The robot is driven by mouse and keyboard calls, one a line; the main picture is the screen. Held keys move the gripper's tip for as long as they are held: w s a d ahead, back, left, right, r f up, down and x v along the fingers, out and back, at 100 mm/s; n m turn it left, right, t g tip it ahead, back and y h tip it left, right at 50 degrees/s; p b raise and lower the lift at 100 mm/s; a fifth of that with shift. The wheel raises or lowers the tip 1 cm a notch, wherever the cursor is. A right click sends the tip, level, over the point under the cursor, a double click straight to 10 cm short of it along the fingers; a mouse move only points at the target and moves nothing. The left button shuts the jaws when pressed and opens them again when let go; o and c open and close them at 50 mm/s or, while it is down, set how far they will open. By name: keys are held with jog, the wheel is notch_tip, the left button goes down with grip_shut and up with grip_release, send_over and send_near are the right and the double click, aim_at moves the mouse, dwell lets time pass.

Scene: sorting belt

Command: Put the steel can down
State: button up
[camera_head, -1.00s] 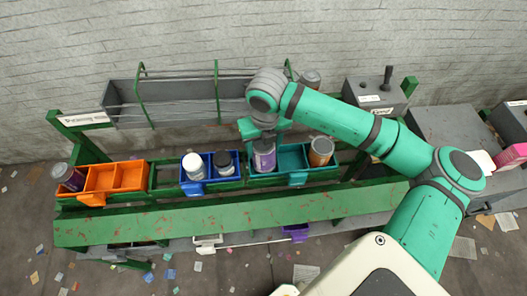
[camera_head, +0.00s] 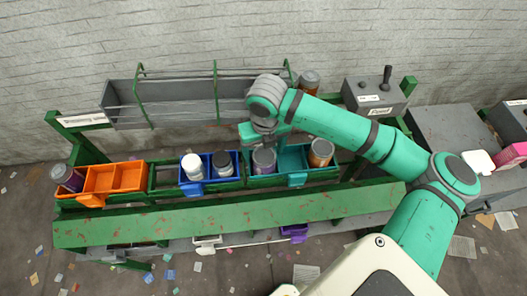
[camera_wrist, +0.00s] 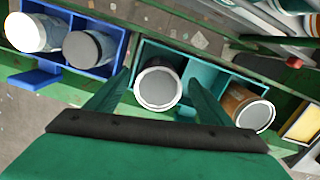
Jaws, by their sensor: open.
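The steel can (camera_head: 264,161) stands in the left compartment of the teal bin (camera_head: 297,180), below my gripper. In the wrist view its round pale-rimmed grey top (camera_wrist: 158,88) shows between the fingers. My gripper (camera_wrist: 159,82) is open, with one finger on each side of the can; gaps show beside its rim. The can's base is hidden by the bin wall. An orange-brown can (camera_head: 320,152) stands in the bin's right compartment.
A blue bin (camera_head: 222,183) to the left holds a white can (camera_head: 193,166) and a dark-lidded one (camera_head: 222,163). An orange bin (camera_head: 128,178) holds a purple-labelled can (camera_head: 67,177) at far left. A grey trough (camera_head: 165,110) runs behind. The green front beam (camera_head: 200,222) is clear.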

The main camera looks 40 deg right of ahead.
notch_tip(320, 180, up, 10)
jog(key=shift+s+a+r, duration=0.15)
jog(key=shift+s+a, duration=0.05)
jog(key=shift+s, duration=0.2)
jog(key=shift+a, duration=0.1)
